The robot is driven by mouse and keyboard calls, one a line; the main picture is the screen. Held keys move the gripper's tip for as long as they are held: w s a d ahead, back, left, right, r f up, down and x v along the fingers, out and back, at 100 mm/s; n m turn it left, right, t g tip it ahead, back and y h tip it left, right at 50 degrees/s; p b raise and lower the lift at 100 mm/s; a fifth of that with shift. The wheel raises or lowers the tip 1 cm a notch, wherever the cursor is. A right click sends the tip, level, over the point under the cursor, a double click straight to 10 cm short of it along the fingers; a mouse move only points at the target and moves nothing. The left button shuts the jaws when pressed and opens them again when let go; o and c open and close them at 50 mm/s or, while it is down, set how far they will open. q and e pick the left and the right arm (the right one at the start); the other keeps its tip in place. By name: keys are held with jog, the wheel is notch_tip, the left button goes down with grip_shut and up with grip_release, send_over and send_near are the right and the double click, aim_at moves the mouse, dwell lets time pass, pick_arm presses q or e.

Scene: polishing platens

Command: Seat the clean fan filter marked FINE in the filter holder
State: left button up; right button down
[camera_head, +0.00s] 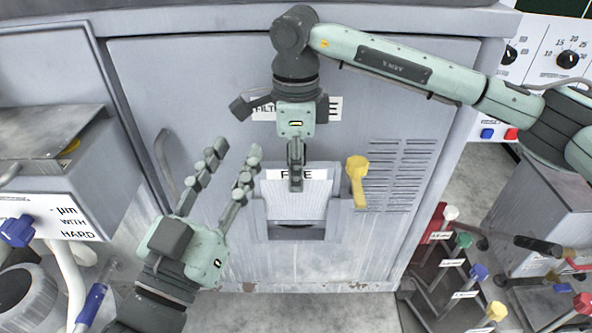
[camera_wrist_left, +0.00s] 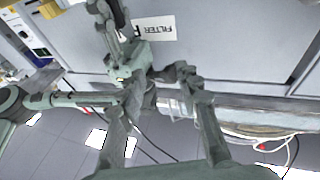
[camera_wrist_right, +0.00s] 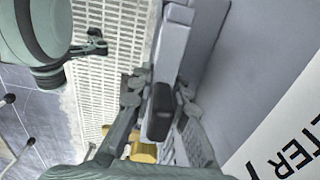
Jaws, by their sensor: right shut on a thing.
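The fan filter (camera_head: 283,205) is a white pleated panel with a label on its top edge, partly covered by my gripper, of which F and E show. It stands upright between the side rails of the grey filter holder (camera_head: 260,222) on the cabinet door. A dark opening shows below it. I cannot tell whether it is fully down. My left gripper (camera_head: 228,165) is open and empty, left of the holder.
A yellow latch (camera_head: 357,175) stands at the holder's right side. Door vents (camera_head: 402,175) lie further right. A rack of coloured-handled tools (camera_head: 455,260) stands at the lower right. A grey machine (camera_head: 60,165) with hoses is at the left. A label (camera_head: 328,108) is on the door behind my right gripper.

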pick_arm(q)
jog(key=shift+s+r+t, duration=0.2)
jog(key=shift+r+t, duration=0.2)
jog(key=shift+r, duration=0.1)
pick_arm(e)
jog(key=shift+f, duration=0.2)
jog(key=c, duration=1.4)
grip_release()
jog(key=shift+f, duration=0.1)
pick_arm(q)
jog(key=shift+s+d+r, duration=0.1)
jog(key=shift+r, duration=0.15)
pick_arm(e)
notch_tip(320, 180, up, 12)
jog(key=shift+r, duration=0.1)
